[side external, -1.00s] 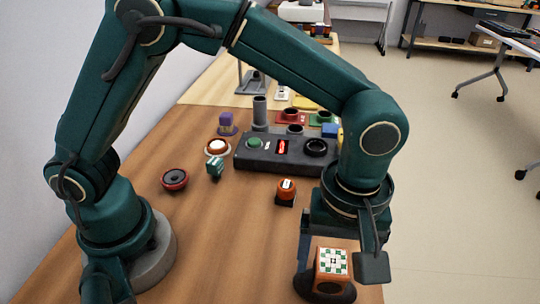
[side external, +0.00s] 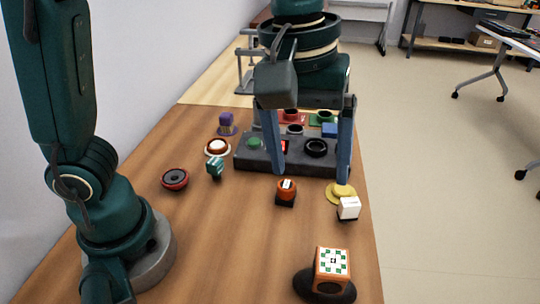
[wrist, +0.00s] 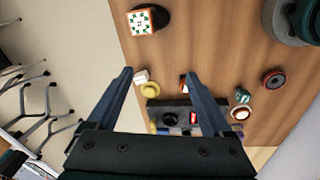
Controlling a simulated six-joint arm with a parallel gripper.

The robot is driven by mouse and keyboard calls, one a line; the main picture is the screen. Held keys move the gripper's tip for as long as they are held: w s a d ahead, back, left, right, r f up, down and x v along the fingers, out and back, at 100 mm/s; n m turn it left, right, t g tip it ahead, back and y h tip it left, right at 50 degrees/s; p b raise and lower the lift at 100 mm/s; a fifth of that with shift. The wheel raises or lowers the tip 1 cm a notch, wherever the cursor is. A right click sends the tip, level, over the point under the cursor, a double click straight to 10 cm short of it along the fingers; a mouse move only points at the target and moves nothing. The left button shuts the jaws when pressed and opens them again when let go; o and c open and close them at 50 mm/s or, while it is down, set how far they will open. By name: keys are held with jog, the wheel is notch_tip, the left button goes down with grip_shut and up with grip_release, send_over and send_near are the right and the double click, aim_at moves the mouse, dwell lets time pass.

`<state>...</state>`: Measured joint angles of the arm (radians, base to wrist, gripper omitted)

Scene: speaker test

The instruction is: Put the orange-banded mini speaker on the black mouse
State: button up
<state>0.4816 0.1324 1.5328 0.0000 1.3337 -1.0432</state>
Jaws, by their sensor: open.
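The orange-banded mini speaker (side external: 318,264) is a cube with orange sides, a dark round front and a white top patterned in green. It sits on the black mouse (side external: 304,284), near the front of the table. The mouse shows as a dark rounded shape mostly hidden under it. In the wrist view the speaker (wrist: 140,21) is at the top, with dark mouse parts beside it. My gripper (side external: 310,179) is open and empty, apart from the speaker and farther back, above the table near the grey control box.
The grey control box (side external: 250,162) stands behind. A small orange-and-black block (side external: 286,197), a white cube (side external: 348,209) on or beside a yellow disc (side external: 335,195), a red-rimmed round piece (side external: 175,179) and a green block (side external: 215,168) lie around. The middle front of the table is clear.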

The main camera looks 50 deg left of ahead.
jog(key=s+a+f+m+t, duration=0.3)
jog(key=s+a+m, duration=0.3)
jog(key=a, duration=0.6)
jog(key=shift+s+a+f+t+y, duration=0.15)
jog(key=shift+s+a+t+y, duration=0.1)
jog(key=shift+s+t+y, duration=0.25)
